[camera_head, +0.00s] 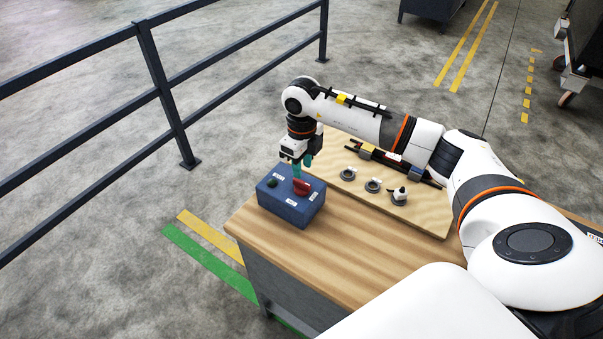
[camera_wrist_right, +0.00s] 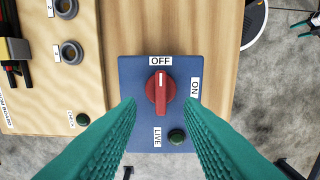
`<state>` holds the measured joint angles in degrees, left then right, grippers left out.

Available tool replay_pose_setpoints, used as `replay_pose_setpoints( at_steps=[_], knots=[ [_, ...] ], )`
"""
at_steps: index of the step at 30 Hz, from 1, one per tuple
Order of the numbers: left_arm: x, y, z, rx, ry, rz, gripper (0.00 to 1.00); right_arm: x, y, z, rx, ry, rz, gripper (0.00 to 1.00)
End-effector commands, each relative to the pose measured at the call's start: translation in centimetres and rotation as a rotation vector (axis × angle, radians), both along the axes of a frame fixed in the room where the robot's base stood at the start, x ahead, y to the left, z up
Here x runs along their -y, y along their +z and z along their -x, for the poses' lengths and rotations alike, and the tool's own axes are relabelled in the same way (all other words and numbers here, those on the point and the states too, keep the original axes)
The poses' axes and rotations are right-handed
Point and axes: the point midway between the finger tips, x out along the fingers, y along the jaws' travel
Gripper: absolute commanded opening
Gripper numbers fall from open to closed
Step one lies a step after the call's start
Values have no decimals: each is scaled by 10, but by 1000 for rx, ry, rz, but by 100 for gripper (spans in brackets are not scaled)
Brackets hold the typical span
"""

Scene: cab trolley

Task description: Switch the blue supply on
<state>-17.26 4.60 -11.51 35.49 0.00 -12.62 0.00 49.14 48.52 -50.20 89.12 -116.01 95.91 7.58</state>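The blue supply is a blue box (camera_head: 291,209) at the near left corner of the wooden table. In the right wrist view its top face (camera_wrist_right: 132,75) has a red rotary knob (camera_wrist_right: 160,87), whose white line points up at OFF. ON is printed on the right, LIVE at the lower left beside a dark green lamp (camera_wrist_right: 177,136) that looks unlit. My right gripper (camera_head: 303,168) points down over the box. It is open, with teal fingertips (camera_wrist_right: 159,101) either side of the knob, apart from it. Small teal fingers, apparently my left gripper's (camera_wrist_right: 305,27), show at the right wrist view's edge, too small to judge.
A pale board (camera_head: 428,221) on the table carries several round grey fittings (camera_head: 372,186) and black, red and yellow parts behind them. Its own dark green lamp (camera_wrist_right: 83,119) shows in the wrist view. A dark railing (camera_head: 160,80) stands left on the floor. Bare tabletop (camera_head: 345,245) lies right of the box.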

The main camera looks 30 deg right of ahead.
Motion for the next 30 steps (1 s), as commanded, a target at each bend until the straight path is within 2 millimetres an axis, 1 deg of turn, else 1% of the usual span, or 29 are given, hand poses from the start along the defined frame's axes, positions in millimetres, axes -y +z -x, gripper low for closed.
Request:
replay_pose_setpoints(
  at_steps=[1, 3, 6, 9, 14, 21, 23, 27, 28, 30],
  knots=[
    [0, 8, 0, 0, 0, 0, 55, 0, -7, 1, -6, 0, -1, 34],
    [0, 13, 0, 0, 0, 0, 55, -1, -20, 1, -4, 1, -3, 34],
    [0, 18, 0, 0, 0, 0, 55, -1, -36, 1, -3, 0, -2, 34],
    [0, 21, 0, 0, 0, 0, 55, -1, -47, 0, -2, 2, -2, 34],
    [0, 23, 0, 0, 0, 0, 55, -1, -56, 0, 1, 2, -1, 34],
    [0, 22, 0, 1, 1, 0, 55, -1, -57, 0, 1, 2, -2, 34],
    [0, 22, -1, 1, 1, 0, 55, -1, -57, 0, 1, 2, -2, 25],
    [0, 22, -1, 1, 1, 0, 55, -1, -57, 0, 1, 2, -3, 3],
    [0, 22, -1, 1, 1, 0, 55, -1, -57, 0, 1, 2, -3, 0],
    [0, 22, -1, 1, 1, 0, 55, -1, -57, 0, 1, 2, -3, 0]
  ],
)
